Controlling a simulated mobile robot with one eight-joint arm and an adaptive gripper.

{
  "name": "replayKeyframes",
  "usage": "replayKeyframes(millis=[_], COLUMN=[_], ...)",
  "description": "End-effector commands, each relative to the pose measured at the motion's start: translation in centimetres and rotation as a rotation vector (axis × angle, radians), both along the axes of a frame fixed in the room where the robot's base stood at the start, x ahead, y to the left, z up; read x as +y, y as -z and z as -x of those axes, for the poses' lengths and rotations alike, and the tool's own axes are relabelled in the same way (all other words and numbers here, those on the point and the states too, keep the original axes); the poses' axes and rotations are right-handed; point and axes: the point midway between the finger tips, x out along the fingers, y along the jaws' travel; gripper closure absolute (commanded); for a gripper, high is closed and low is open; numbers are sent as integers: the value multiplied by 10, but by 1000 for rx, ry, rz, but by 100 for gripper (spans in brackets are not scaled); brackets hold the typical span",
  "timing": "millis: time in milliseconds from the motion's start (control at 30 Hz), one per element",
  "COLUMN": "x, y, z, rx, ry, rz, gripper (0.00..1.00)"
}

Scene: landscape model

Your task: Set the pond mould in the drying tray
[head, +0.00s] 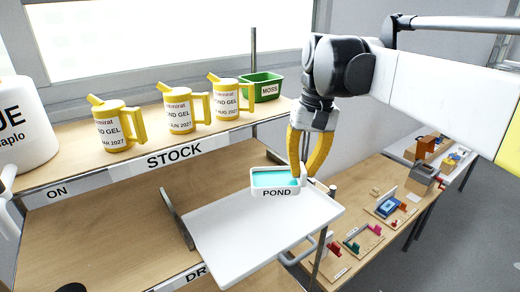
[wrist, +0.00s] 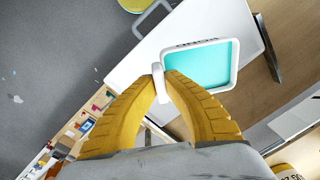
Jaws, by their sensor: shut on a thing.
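The pond mould (head: 275,191) is a small white box with teal inside and the word POND on its front. My gripper (head: 303,176) is shut on its right end, with the yellow fingers pointing down. In the wrist view, the fingertips (wrist: 165,90) close around a white tab at the mould's rim, and the teal inside (wrist: 198,66) lies beyond. The white drying tray (head: 255,236) juts out from the lower shelf, its label partly hidden. The mould is over the tray's back part, level. I cannot tell whether it touches the tray.
The STOCK shelf (head: 60,177) above holds several yellow jugs (head: 180,110) and a green MOSS bin (head: 263,87). A grey bracket (head: 177,218) stands at the tray's left side. A bench (head: 345,215) with small coloured parts is at right. The tray's front is bare.

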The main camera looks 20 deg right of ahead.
Motion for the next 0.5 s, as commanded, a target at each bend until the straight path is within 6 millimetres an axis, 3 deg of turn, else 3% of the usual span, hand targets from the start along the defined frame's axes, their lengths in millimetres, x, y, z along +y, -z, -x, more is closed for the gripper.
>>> replayKeyframes(millis=[500], x=[0], y=[59], z=[0], rx=[0], ry=[0], rz=[0], gripper=[100])
